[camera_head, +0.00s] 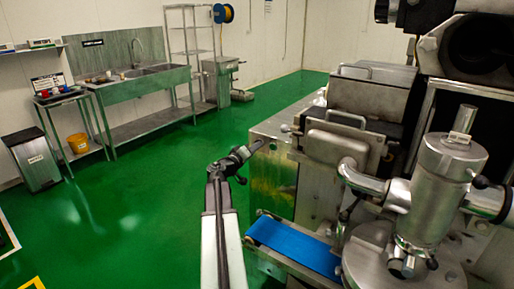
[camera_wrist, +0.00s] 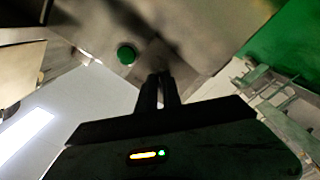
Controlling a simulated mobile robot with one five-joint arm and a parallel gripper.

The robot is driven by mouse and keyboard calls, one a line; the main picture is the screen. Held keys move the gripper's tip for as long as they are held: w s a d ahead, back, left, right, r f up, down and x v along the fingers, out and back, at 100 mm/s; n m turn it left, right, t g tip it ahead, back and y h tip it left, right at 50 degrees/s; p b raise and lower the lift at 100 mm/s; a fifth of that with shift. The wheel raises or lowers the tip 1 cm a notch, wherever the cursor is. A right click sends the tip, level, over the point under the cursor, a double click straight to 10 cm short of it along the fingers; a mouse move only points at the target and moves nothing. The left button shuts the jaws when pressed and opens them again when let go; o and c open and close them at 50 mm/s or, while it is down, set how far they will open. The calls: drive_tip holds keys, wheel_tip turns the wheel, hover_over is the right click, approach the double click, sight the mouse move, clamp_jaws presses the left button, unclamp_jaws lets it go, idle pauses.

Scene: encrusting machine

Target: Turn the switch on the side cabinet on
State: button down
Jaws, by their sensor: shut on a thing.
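The side cabinet (camera_head: 272,184) is a metal box on the left of the large machine in the head view. Its panel (camera_wrist: 188,22) fills the upper middle of the wrist view. My gripper (camera_head: 259,144) reaches the cabinet's upper part. In the wrist view, the two dark fingers of my gripper (camera_wrist: 160,78) are close together against a darker square patch on the panel. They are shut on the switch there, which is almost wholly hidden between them. Its on or off position cannot be told. A round green button (camera_wrist: 126,54) sits on the panel, left of the fingertips.
A blue conveyor belt (camera_head: 295,246) juts out below the cabinet. The encrusting machine (camera_head: 420,190) fills the right side. A steel sink bench (camera_head: 140,85) and a bin (camera_head: 33,160) stand along the far wall. The green floor (camera_head: 140,215) is open on the left.

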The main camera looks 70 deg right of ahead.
drive_tip(key=shift+s+f+m, duration=0.1)
drive_tip(key=shift+m, duration=1.1)
drive_tip(key=c, duration=1.5)
unclamp_jaws()
drive_tip(key=v, duration=0.7)
drive_tip(key=shift+w+a, duration=0.2)
drive_tip(key=shift+a, duration=0.15)
